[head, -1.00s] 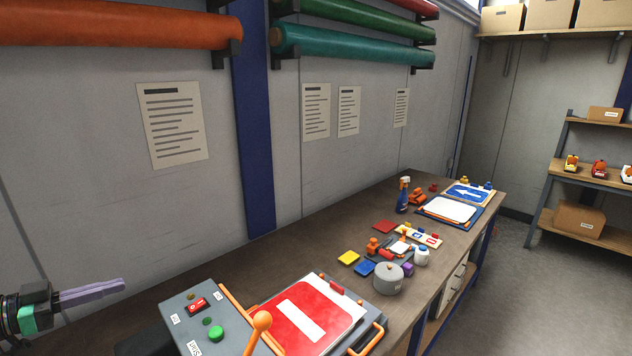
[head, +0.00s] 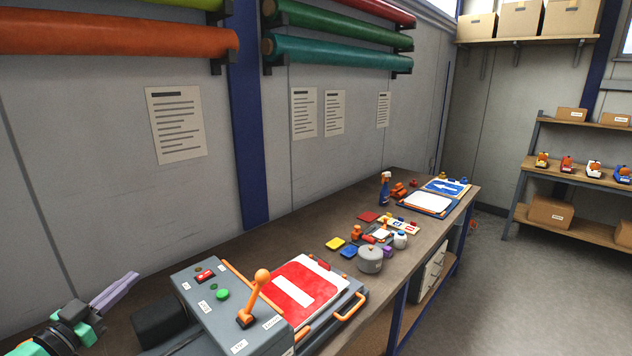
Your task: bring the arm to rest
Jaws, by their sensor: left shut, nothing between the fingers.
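My left gripper (head: 117,290) is at the lower left, over the left end of the workbench (head: 255,238). Its fingers are shut with nothing between them, and they point up and to the right. It is apart from the grey machine (head: 208,305), which stands to its right. My right gripper is out of view.
The grey machine has an orange lever (head: 254,295) and a green button (head: 222,294). A red and white sign (head: 292,291) lies beside it. Farther along are a grey pot (head: 370,259), a spray bottle (head: 385,188) and a blue arrow sign (head: 446,187). Shelves (head: 575,178) stand right.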

